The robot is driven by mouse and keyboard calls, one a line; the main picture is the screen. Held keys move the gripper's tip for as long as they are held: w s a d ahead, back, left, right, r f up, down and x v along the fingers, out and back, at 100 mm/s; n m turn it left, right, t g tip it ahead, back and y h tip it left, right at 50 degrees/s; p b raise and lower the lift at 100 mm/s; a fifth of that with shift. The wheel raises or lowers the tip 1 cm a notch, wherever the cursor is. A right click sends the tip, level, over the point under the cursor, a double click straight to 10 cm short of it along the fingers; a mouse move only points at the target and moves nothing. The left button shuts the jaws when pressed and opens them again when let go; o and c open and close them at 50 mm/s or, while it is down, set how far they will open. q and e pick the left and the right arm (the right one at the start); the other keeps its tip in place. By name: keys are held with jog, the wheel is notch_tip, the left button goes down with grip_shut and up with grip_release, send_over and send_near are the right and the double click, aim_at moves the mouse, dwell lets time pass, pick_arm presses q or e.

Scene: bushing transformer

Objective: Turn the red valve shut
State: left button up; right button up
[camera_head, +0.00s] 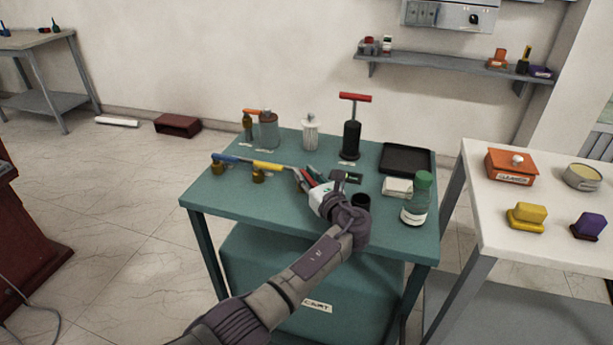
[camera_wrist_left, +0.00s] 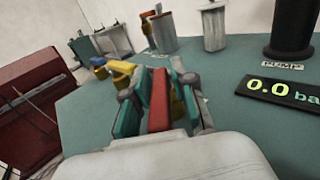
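The red valve handle (camera_wrist_left: 158,102) stands between the two teal fingers of my left gripper (camera_wrist_left: 160,92) in the left wrist view. Whether the fingers press on it is not clear. In the head view my left gripper (camera_head: 313,182) is at the right end of the pipe row on the teal table (camera_head: 255,205) and hides most of the red valve. A blue handle (camera_head: 226,158) and a yellow handle (camera_head: 266,166) lie along the row to its left. A gauge display (camera_wrist_left: 285,92) reads 0.0. My right gripper is not in view.
A black pump (camera_head: 351,140) with a red T-handle and metal canisters stand behind. A white table (camera_head: 550,235) stands beside.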

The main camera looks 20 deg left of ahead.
pick_arm(q)
jog(key=shift+o, duration=0.7)
jog(key=shift+s+d, duration=0.15)
jog(key=v, duration=1.1)
jog(key=shift+s+d, duration=0.2)
jog(key=shift+s, duration=0.1)
